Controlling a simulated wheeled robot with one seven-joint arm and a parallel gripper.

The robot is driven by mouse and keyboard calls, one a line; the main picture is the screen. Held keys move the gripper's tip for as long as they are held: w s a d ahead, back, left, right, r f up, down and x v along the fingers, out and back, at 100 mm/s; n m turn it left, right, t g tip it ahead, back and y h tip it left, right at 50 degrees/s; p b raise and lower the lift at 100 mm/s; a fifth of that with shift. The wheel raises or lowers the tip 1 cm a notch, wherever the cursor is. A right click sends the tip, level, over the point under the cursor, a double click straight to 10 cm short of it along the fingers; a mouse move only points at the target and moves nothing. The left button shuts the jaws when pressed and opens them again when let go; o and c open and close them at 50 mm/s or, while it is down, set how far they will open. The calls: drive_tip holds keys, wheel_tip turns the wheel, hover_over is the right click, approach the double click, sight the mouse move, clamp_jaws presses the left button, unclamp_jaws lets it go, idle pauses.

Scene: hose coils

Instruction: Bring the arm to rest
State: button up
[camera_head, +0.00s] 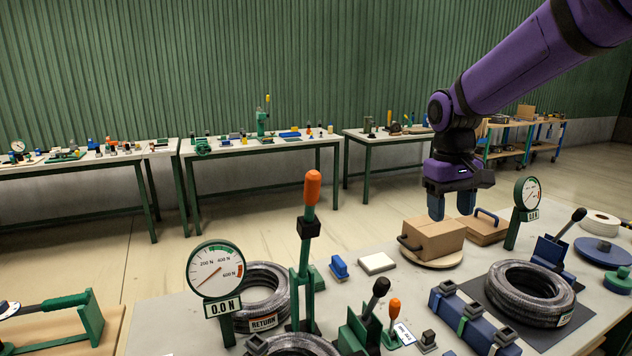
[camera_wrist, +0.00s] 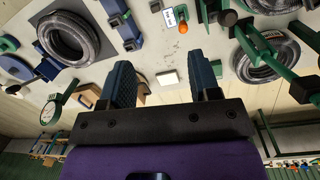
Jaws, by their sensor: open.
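My gripper (camera_head: 451,205) hangs from my purple arm above the back of the workbench (camera_head: 395,290), pointing down. Its two blue fingers are apart with nothing between them. The gripper (camera_wrist: 166,85) also shows in the wrist view, open and empty. In the head view it is just above and in front of a cardboard box (camera_head: 435,238), which it partly overlaps in the picture; I cannot tell the exact gap. A black hose coil (camera_head: 530,292) lies on a dark mat at the right. Another coil (camera_head: 268,283), tagged RETURN, lies at the left behind a gauge.
A dial gauge (camera_head: 216,271) reading 0.0 N and a tall green lever with an orange knob (camera_head: 312,188) stand at the left. A second gauge (camera_head: 526,194) stands right of the gripper. A blue clamp block (camera_head: 470,318) sits in front. Other benches (camera_head: 262,147) stand against the wall.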

drive_tip(key=s+d+r+m+t, duration=0.1)
drive_tip(key=s+d+r+t, duration=0.1)
drive_tip(key=s, duration=1)
drive_tip(key=s+d+r+m+t+y, duration=0.1)
drive_tip(key=s+d+r+t, duration=0.2)
drive_tip(key=s, duration=0.9)
drive_tip(key=shift+s+r+t, duration=0.35)
drive_tip(key=shift+t, duration=0.25)
idle(0.3)
